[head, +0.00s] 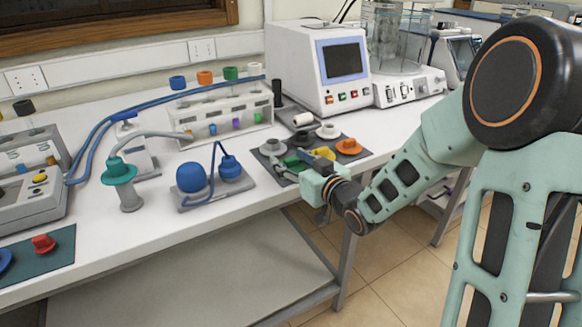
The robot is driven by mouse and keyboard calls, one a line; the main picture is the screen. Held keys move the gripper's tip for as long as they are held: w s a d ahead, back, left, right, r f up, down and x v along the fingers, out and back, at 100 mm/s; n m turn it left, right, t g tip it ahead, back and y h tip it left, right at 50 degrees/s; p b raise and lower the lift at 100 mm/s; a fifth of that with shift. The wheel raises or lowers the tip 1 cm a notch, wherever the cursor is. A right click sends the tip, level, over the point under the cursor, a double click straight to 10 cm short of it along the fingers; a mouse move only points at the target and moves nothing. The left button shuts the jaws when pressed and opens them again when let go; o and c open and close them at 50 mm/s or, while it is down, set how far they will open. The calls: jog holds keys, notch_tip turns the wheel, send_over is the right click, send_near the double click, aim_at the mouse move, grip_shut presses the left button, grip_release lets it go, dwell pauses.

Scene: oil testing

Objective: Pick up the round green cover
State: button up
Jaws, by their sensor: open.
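The green cover (303,155) lies on a dark mat (366,153) near the front edge of the white bench. It is partly hidden by my gripper, so its round outline does not show in full. My gripper (287,166) reaches in low from the right, with its fingers at the front of the mat. The jaws are open and close beside the green cover. I cannot tell whether they touch it.
Around the green cover on the mat are a grey cover (272,146), a yellow one (323,153), an orange one (348,146) and a pale one (327,131). A blue double-bulb device (191,177) stands left. A white instrument (316,65) stands behind.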

jog(key=shift+c, duration=0.7)
jog(key=c, duration=1.1)
jog(key=shift+o, duration=0.2)
jog(key=shift+r, duration=0.1)
